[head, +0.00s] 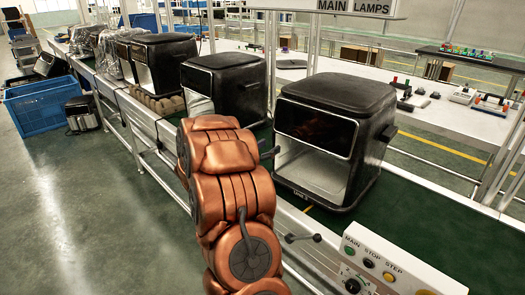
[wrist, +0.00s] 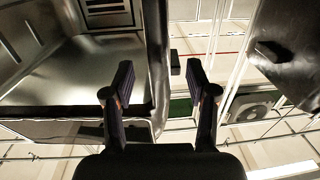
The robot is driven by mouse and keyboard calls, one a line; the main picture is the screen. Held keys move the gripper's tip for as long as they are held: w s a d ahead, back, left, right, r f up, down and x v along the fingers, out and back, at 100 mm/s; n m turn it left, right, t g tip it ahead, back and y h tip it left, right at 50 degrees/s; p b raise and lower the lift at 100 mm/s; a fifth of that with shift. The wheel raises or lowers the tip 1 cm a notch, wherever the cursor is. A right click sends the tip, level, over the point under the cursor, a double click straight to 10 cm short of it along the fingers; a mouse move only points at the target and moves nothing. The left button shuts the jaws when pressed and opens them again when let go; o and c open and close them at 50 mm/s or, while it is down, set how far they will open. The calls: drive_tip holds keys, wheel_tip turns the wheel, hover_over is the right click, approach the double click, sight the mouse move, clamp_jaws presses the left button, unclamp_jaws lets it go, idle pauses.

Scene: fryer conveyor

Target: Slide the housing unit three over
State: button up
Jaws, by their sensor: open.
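Housing unit three (head: 330,135) is a black box with an open, bright metal-lined front. It stands upright on the green conveyor belt (head: 420,225), and a small label on its front lower edge appears to read "Unit 3". My gripper is mostly hidden behind my copper arm in the head view; a dark part of it (head: 270,153) shows beside the unit's left front edge. In the wrist view my gripper (wrist: 160,85) is open, its two fingers apart. A dark housing wall edge (wrist: 155,50) shows beyond and between them, with an open metal cavity on the left. Contact cannot be told.
Another black housing (head: 225,88) stands to the left on the belt, with more behind it, some wrapped. A control box (head: 385,268) with buttons stands at the front right. A lever (head: 302,238) sticks out nearby. Blue crates (head: 45,105) stand on the floor. The belt right of unit three is clear.

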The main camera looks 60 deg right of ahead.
drive_tip(key=shift+s+d, duration=0.15)
drive_tip(key=shift+d, duration=1)
drive_tip(key=shift+s+d, duration=0.1)
drive_tip(key=shift+d, duration=1.05)
drive_tip(key=shift+c, duration=0.4)
clamp_jaws()
